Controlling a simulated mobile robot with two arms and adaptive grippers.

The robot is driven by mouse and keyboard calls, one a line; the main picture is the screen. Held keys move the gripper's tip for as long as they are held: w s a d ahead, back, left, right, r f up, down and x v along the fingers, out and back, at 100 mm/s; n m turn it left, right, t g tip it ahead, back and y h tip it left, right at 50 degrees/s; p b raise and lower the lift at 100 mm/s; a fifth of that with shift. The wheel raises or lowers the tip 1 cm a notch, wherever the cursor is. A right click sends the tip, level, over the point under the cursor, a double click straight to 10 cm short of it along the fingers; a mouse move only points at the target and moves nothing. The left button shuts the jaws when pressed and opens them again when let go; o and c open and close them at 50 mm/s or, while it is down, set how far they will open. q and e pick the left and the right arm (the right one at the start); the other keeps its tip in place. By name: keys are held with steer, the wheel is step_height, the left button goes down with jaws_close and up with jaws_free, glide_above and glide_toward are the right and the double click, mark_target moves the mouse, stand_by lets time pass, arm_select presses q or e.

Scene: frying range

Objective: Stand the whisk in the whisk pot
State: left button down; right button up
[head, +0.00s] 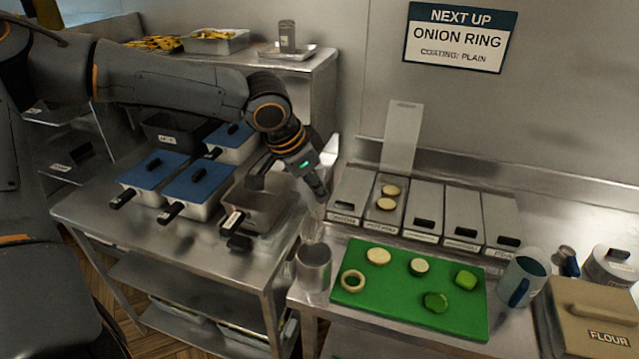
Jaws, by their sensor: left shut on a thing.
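My left gripper (319,196) points down over the near left edge of the right-hand counter, shut on the whisk (313,230). Only a pale, blurred bit of the whisk shows below the fingers; the gripper hides the rest. A metal cylinder, which looks like the whisk pot (314,270), stands upright on the counter directly below, left of the green board. The whisk's lower end is at the pot's rim in the picture; I cannot tell whether it is inside. My right gripper is not in view.
A green board (385,318) with several food slices lies right of the pot. Behind it is a row of lidded bins (424,207).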

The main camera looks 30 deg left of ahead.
mark_target(319, 231)
arm_select(q)
steer(key=b+x, duration=0.1)
steer(key=x, duration=0.1)
steer(key=shift+w+f+b, duration=0.15)
steer(key=shift+f+b, duration=0.2)
steer(key=shift+f, duration=0.05)
step_height(319, 231, down, 2)
steer(key=shift+f+b, duration=0.1)
steer(key=shift+b, duration=0.8)
step_height(319, 231, down, 4)
steer(key=b, duration=0.2)
steer(key=shift+f+b, duration=0.1)
steer(key=shift+b, duration=0.2)
step_height(319, 231, down, 2)
steer(key=shift+f+b, duration=0.2)
steer(key=shift+b, duration=0.6)
steer(key=shift+f+b, duration=0.55)
steer(key=shift+f, duration=0.3)
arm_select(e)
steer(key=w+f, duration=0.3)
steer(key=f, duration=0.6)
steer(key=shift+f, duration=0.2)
